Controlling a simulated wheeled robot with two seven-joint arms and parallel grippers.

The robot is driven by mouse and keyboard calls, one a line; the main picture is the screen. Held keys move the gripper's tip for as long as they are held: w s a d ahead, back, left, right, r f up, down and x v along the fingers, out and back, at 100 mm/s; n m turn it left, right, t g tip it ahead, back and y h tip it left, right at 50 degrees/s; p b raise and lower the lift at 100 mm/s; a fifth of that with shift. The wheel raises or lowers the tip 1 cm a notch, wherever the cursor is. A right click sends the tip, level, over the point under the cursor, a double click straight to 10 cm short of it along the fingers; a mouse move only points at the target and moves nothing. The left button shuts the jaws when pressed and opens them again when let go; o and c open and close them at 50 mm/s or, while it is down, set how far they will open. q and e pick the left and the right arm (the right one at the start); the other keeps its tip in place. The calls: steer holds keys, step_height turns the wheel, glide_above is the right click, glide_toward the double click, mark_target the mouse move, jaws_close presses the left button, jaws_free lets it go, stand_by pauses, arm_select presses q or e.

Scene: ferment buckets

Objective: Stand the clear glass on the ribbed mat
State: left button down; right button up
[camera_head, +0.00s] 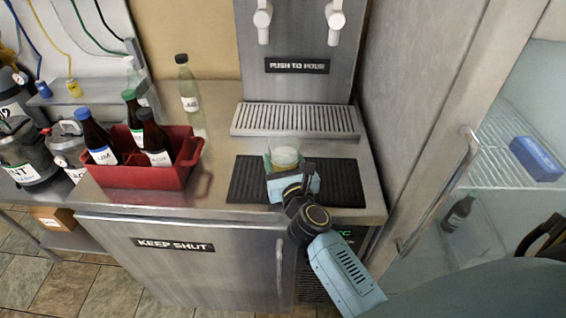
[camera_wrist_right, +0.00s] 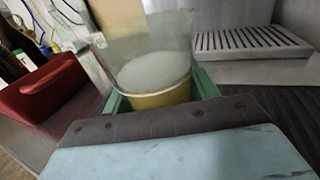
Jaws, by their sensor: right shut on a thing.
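The clear glass (camera_head: 285,157) holds a pale yellowish drink with a whitish top. My right gripper (camera_head: 284,168) is shut on the glass, over the black ribbed mat (camera_head: 342,183) on the steel counter. The glass looks upright in the head view. In the right wrist view the glass (camera_wrist_right: 152,75) stands between the green fingers (camera_wrist_right: 160,95), and its upper part is see-through. Its base is hidden, so I cannot tell whether it touches the mat. My left gripper is not in view.
A steel dispenser with a slotted drip tray (camera_head: 297,120) stands behind the mat. A red crate (camera_head: 135,172) with several dark bottles is at the left. A clear bottle (camera_head: 188,85) stands behind it. A glass-door fridge (camera_head: 480,190) is at the right.

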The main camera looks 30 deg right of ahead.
steer(key=shift+f, duration=0.1)
steer(key=o, duration=1.1)
steer(key=shift+s+r, duration=0.1)
steer(key=shift+r, duration=0.1)
steer(key=b+v, duration=0.1)
steer(key=v, duration=1)
steer(key=shift+s+a+b, duration=0.1)
steer(key=shift+s+b, duration=0.05)
steer(key=shift+b, duration=0.15)
steer(key=shift+s, duration=0.25)
steer(key=shift+a, duration=0.1)
